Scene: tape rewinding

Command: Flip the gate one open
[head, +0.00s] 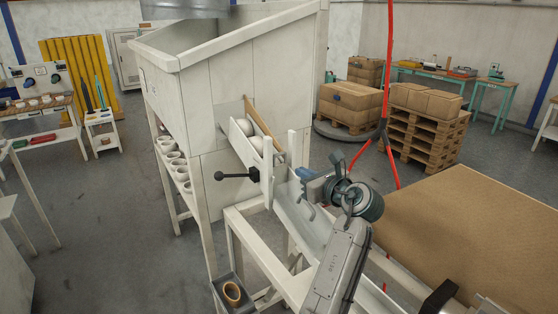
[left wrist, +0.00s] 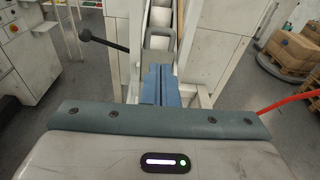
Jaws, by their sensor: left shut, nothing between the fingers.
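A pale sloping chute (head: 241,145) comes out of the white hopper and holds white rolls (head: 256,143). At its lower end is an upright pale gate plate (head: 266,172). A black lever with a round knob (head: 220,176) sticks out to the left there, and the lever also shows in the left wrist view (left wrist: 104,42). My left gripper (head: 303,174) is just right of the gate area, its blue fingers shut and empty.
The large white hopper (head: 180,95) stands behind the chute. A grey bin with a brown tape ring (head: 232,292) sits low in front. A white frame (head: 255,243) runs below my arm. A red cable (head: 390,70) hangs at right, beside a brown board (head: 475,225).

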